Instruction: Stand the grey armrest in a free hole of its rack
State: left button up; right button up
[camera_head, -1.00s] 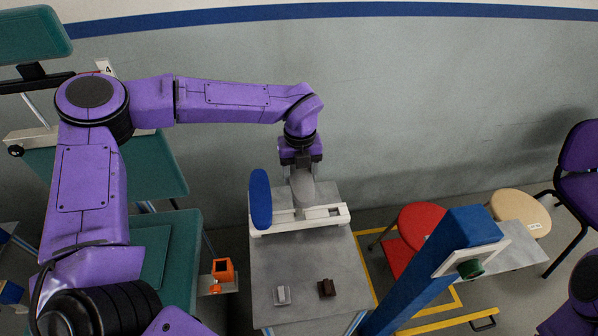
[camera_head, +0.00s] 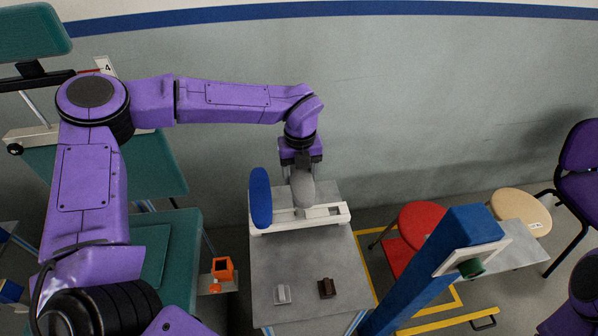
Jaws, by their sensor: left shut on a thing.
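The grey armrest (camera_head: 303,191) is a rounded pad held at its top by my left gripper (camera_head: 302,170), which is shut on it. It is at the white rack (camera_head: 285,225) on the grey table. Its lower end meets the rack's outline, but I cannot tell whether it is in a hole or just above or behind. A blue armrest (camera_head: 261,198) stands upright at the rack's left end. A part of the rack right of the grey armrest is bare. My right gripper is out of view.
A light grey block (camera_head: 282,294) and a dark brown block (camera_head: 326,288) lie on the table's front (camera_head: 290,262). A blue post (camera_head: 420,275) stands close at right. A red stool (camera_head: 420,220) is behind it. Teal chair parts (camera_head: 165,255) fill the left.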

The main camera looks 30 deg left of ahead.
pick_arm(q)
jog(key=shift+f+b, duration=2.2)
jog(key=shift+f, duration=0.95)
jog(key=o, duration=1.1)
notch_tip(320, 180, up, 11)
jog(key=shift+f+b, duration=0.15)
jog(key=shift+b, duration=0.75)
